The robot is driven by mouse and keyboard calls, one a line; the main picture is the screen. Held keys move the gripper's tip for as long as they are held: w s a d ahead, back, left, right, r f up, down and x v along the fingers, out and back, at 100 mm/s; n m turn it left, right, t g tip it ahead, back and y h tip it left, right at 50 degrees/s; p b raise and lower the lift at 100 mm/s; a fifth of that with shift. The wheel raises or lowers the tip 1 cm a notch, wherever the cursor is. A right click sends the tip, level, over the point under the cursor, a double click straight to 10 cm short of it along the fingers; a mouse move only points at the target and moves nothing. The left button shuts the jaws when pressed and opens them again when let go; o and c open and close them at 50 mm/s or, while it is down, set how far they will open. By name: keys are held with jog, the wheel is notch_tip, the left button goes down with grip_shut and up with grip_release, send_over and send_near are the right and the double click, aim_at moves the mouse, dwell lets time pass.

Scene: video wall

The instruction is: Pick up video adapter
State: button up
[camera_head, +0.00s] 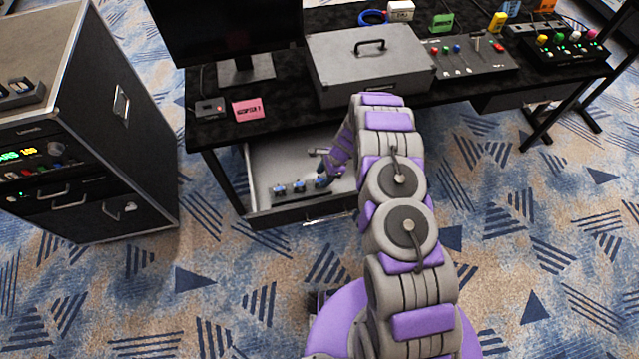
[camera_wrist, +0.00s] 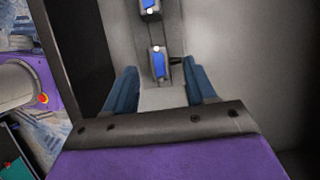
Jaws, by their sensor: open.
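Small grey video adapters with blue faces lie in a row in the open drawer under the desk; in the head view I see a left one (camera_head: 279,189), a middle one (camera_head: 299,186) and a right one (camera_head: 321,183). My gripper (camera_head: 326,168) is down in the drawer at the right end of the row. In the wrist view my gripper (camera_wrist: 160,68) is open, with one blue finger on each side of the near adapter (camera_wrist: 158,62). Another adapter (camera_wrist: 150,8) lies beyond it. I cannot tell whether the fingers touch the near adapter.
The drawer (camera_head: 262,160) has raised walls around the gripper. The black desk top (camera_head: 225,128) overhangs it, carrying a grey case (camera_head: 370,70), a monitor (camera_head: 225,30) and a pink label (camera_head: 248,110). A black rack cabinet (camera_head: 110,130) stands to the left.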

aim_at(320, 180)
jog(key=x, duration=0.3)
jog(key=shift+b, duration=0.3)
jog(key=shift+a+f, duration=0.25)
jog(key=shift+c, duration=0.4)
grip_shut()
jog(key=shift+r, duration=0.1)
